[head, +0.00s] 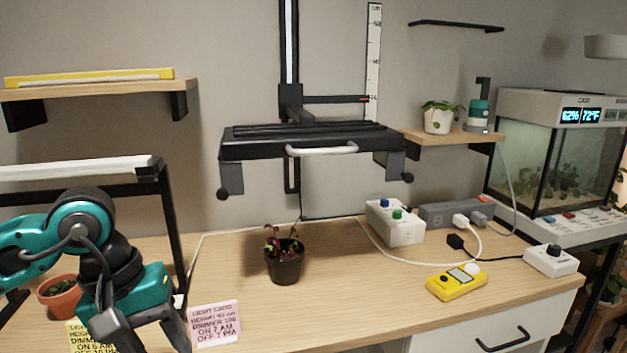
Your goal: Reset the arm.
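My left arm comes in from the left, and its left gripper (150,337) points down over the table's front left. Its two dark fingers stand apart with bare wood between them; the tips are close to the lower picture edge. No held object shows. A pink note card (215,324) stands just right of the gripper. A yellow note card (91,338) is partly hidden behind it. A terracotta pot (60,297) with a small plant is left of the gripper, partly behind the arm. My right gripper is not in view.
A dark pot with a reddish plant (285,266) stands mid-table under the black lamp fixture (290,143). A white dimmer box (395,222), yellow meter (456,282) and cables lie to the right. A black-legged light frame (170,230) rises behind the arm. The front middle is clear.

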